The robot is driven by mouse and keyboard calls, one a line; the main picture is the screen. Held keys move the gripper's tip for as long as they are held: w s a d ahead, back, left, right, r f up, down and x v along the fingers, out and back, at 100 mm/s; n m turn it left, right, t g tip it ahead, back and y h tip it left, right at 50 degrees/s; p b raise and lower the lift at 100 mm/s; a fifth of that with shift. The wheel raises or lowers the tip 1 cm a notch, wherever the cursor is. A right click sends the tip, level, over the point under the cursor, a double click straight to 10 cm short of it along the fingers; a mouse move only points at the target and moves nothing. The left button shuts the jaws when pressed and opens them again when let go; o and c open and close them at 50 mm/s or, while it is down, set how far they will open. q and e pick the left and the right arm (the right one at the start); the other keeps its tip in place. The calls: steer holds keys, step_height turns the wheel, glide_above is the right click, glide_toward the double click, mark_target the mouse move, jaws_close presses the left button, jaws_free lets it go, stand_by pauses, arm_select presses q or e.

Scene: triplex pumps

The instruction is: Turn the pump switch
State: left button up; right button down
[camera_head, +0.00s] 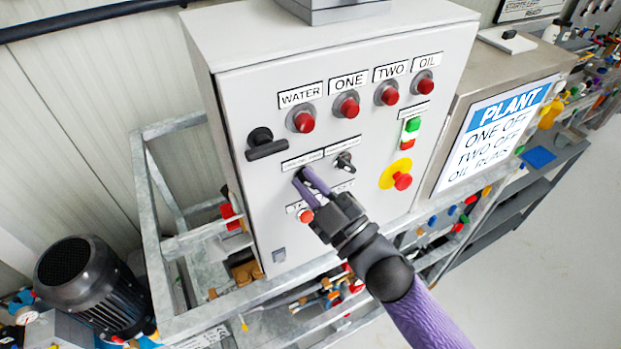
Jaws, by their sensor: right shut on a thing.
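The grey control panel (235,130) carries two small rotary switches under small labels that I cannot read. The right-hand switch (345,161) is black and stands free, its handle tilted. My right gripper (303,177) reaches up from the lower right. Its purple fingers are shut around the left-hand switch, which they almost wholly hide, so I cannot tell how it is turned. My left gripper is out of view.
Red lamps (347,104) labelled WATER, ONE, TWO and OIL line the panel top. A black isolator handle (265,145) is at left, a red-on-yellow emergency button (402,181) at right. A red button (306,215) sits just below my gripper. A galvanised frame (205,315) surrounds the panel.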

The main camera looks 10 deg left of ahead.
steer(key=shift+n+g, duration=0.4)
steer(key=shift+n, duration=0.5)
steer(key=c, duration=0.7)
jaws_free()
steer(key=shift+o, duration=0.2)
steer(key=b+v, duration=0.2)
steer(key=v, duration=0.8)
